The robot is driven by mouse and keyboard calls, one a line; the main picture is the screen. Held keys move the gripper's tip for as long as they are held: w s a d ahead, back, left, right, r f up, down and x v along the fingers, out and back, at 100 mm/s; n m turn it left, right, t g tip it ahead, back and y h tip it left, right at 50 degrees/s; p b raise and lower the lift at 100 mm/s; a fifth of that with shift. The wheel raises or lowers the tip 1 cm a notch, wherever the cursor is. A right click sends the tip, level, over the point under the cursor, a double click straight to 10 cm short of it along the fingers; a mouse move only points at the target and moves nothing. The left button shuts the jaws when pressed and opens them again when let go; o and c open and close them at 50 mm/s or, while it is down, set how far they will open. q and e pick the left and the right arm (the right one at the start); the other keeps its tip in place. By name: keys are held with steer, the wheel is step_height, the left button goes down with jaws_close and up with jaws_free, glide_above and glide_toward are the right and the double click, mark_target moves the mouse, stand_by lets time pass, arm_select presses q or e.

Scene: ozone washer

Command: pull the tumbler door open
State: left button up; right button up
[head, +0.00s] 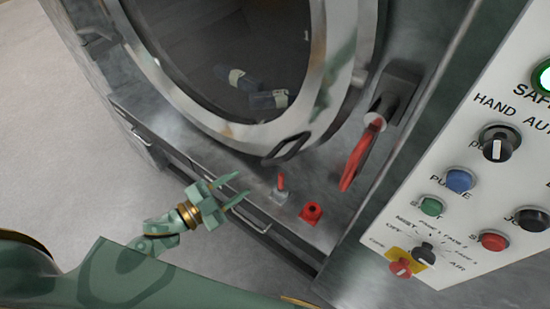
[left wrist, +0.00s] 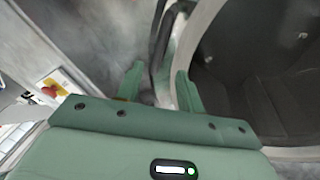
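The round tumbler door (head: 232,129) has a pale metal ring around dark glass and appears closed against the machine front. A black loop handle (head: 293,147) sits on the ring's lower right edge. My left gripper (head: 243,184) is open and empty, below and left of the handle, apart from it. In the left wrist view its two fingers (left wrist: 157,82) are spread. The door ring (left wrist: 195,48) is beyond and to the right there, and a dark curved bar, probably the handle, shows ahead between the fingers. My right gripper is not in view.
A red lever (head: 355,160) hangs right of the door. A small red-tipped switch (head: 281,187) and a red knob (head: 312,213) stand below it. A control panel (head: 465,215) with several buttons is at right. Open floor (head: 50,150) lies at left.

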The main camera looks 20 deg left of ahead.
mark_target(270, 164)
arm_select(q)
steer(key=x, duration=1.2)
steer(key=shift+w+f+p, duration=0.1)
steer(key=shift+p, duration=0.3)
jaws_close()
